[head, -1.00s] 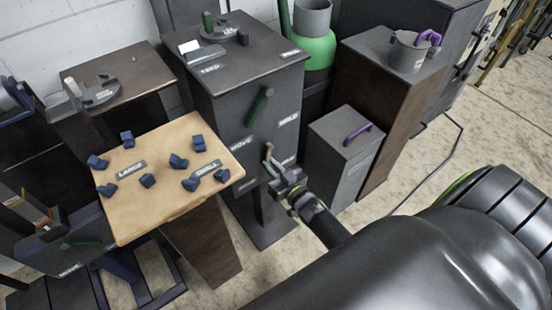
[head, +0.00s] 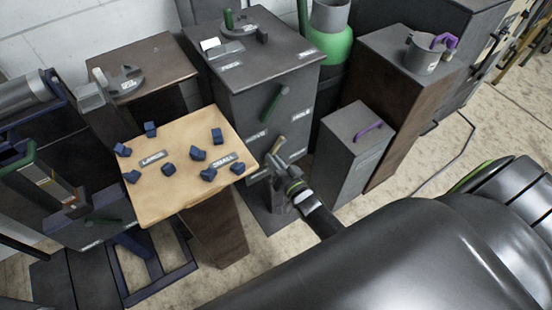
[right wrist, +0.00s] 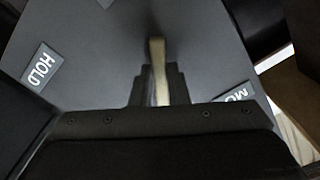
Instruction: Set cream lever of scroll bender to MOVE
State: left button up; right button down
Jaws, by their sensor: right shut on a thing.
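The scroll bender appears to be the dark grey cabinet (head: 262,72) in the head view, with a green lever (head: 274,102) on its front. Below that is a short cream lever (head: 277,147), leaning up and to the right in the head view. My right gripper (head: 274,164) is shut on the cream lever, which also shows between the fingers in the right wrist view (right wrist: 157,62). A HOLD label (right wrist: 41,67) lies left of it there and a partly cut-off MOVE label (right wrist: 239,96) lies right. The lever's pivot is hidden. My left gripper is out of view.
A wooden-topped table (head: 162,190) with several blue blocks stands close on the left. A grey box with a purple handle (head: 367,131) stands close on the right, before a brown cabinet (head: 407,110). Open floor (head: 490,120) lies farther right.

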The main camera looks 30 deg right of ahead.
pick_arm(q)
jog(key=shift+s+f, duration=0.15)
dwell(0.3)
pick_arm(e)
jog(key=c, duration=1.4)
grip_release()
